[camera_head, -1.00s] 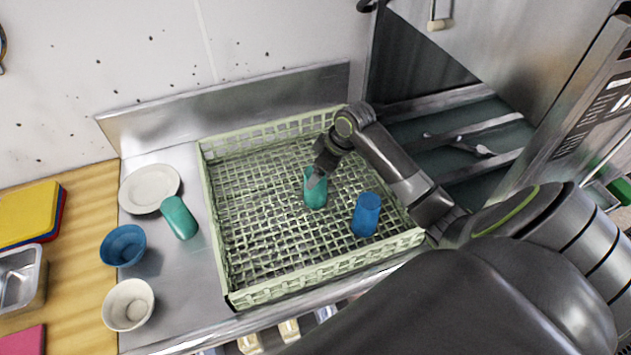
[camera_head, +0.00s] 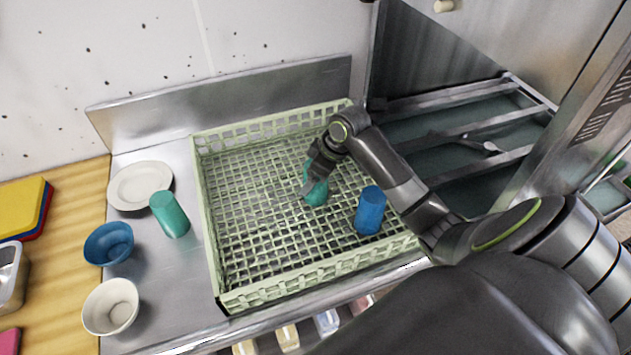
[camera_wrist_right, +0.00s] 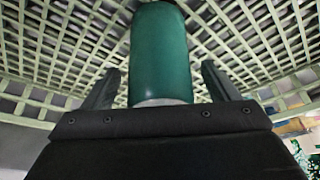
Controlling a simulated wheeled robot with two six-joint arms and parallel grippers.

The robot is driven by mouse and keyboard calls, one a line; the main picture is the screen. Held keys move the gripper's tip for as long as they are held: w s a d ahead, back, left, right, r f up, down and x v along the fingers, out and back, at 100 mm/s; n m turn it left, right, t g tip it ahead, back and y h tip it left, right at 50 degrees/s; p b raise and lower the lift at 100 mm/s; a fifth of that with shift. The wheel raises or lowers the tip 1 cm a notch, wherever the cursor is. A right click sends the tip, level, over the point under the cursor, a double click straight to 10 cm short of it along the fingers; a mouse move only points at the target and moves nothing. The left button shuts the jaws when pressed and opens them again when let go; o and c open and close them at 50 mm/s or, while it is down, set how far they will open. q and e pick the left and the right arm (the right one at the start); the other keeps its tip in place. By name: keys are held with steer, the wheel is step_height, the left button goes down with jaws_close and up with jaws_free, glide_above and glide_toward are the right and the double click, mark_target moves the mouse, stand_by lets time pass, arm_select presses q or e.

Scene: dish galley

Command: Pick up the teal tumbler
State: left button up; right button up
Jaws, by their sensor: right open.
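A teal tumbler (camera_head: 317,194) stands in the pale green rack (camera_head: 222,275), partly hidden by my right gripper (camera_head: 311,185). In the right wrist view the tumbler (camera_wrist_right: 160,50) is in the middle, between the two fingers of the open right gripper (camera_wrist_right: 160,82). A gap shows on each side of it there. A second teal tumbler (camera_head: 170,215) stands outside the rack, on the steel counter to the left. My left gripper is not in view.
A blue tumbler (camera_head: 370,211) stands in the rack, right of my right gripper. Left of the rack are a white plate (camera_head: 140,185), a blue bowl (camera_head: 108,244) and a white bowl (camera_head: 110,307). The rack's left part is empty.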

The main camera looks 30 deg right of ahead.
steer(key=c, duration=1.1)
steer(key=shift+r, duration=0.1)
